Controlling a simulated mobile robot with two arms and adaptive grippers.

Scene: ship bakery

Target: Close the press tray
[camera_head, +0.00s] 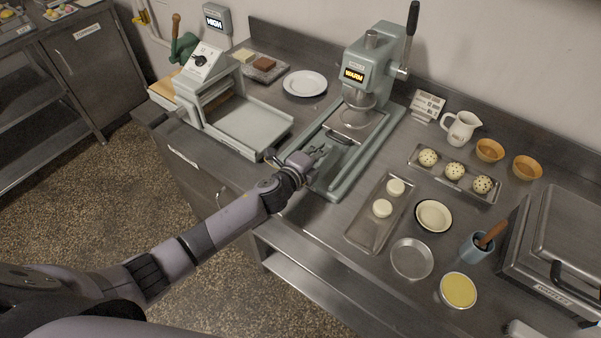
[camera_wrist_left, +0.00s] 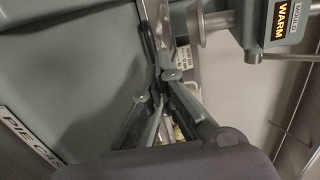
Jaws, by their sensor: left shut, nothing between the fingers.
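The press (camera_head: 372,62) is grey-green, with a black lever and a lit WARM display. It also shows in the left wrist view (camera_wrist_left: 250,25). Its tray (camera_head: 357,118) is a metal plate with a round recess, lying between the base rails under the press head. A dark handle (camera_head: 341,137) is at the tray's front. My left gripper (camera_head: 318,153) is shut and empty over the front of the press base, just in front of the handle. I cannot tell whether it touches the handle. In the left wrist view its fingers (camera_wrist_left: 160,88) are together. My right gripper is not in view.
A dough roller with a tray (camera_head: 248,128) stands left of the press. A white plate (camera_head: 305,83) lies behind. A long tray (camera_head: 365,232) with two white rounds is to the right. Cups, bowls, a jug (camera_head: 460,128) and a waffle iron (camera_head: 560,240) fill the right side.

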